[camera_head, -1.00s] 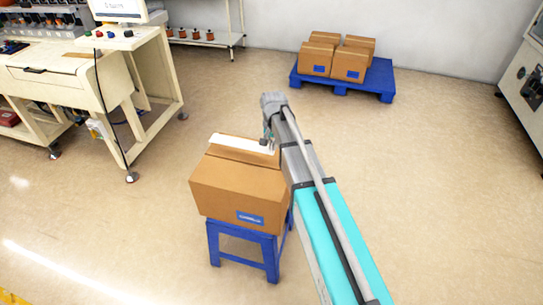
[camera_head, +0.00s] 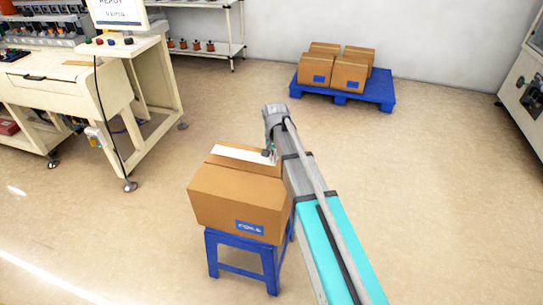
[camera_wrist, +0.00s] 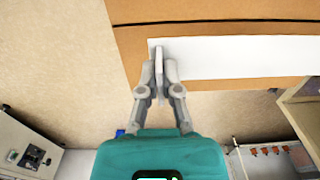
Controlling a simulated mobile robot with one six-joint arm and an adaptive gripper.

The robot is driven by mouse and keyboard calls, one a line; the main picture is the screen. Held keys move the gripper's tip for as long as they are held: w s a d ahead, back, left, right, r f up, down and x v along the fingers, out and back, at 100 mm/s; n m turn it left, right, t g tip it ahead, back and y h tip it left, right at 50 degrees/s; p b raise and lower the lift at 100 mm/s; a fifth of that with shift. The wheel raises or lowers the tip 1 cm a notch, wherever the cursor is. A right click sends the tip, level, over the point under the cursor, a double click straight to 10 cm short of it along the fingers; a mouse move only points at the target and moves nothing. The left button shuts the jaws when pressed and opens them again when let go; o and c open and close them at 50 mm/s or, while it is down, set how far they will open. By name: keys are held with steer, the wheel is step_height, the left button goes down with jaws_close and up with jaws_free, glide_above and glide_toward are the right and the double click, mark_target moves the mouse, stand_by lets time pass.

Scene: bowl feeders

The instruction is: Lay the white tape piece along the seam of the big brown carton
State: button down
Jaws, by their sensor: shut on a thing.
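The big brown carton (camera_head: 236,204) sits on a blue stool; its top also shows in the wrist view (camera_wrist: 200,10). A dark seam line (camera_wrist: 225,21) crosses the carton top. My gripper (camera_head: 268,153) is shut on one end of the white tape piece (camera_head: 240,153). In the wrist view, my fingertips (camera_wrist: 160,62) pinch the left end of the tape (camera_wrist: 240,56). The tape runs about parallel to the seam, on the side nearer my gripper, with brown carton between them. I cannot tell whether the tape touches the carton.
The blue stool (camera_head: 243,250) stands on open floor. Behind it is a blue pallet (camera_head: 378,93) with several smaller cartons (camera_head: 348,72). A cream workbench (camera_head: 62,90) stands at left and a grey machine (camera_head: 525,90) at right. The floor between is clear.

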mark_target(274, 178)
steer(key=shift+f+b, duration=3.6)
steer(key=shift+f, duration=0.25)
steer(key=shift+s+f, duration=0.1)
steer(key=shift+s, duration=0.15)
steer(key=shift+f+b, duration=0.25)
steer(key=shift+b, duration=0.1)
steer(key=c, duration=0.7)
jaws_free()
steer(key=shift+r, duration=0.15)
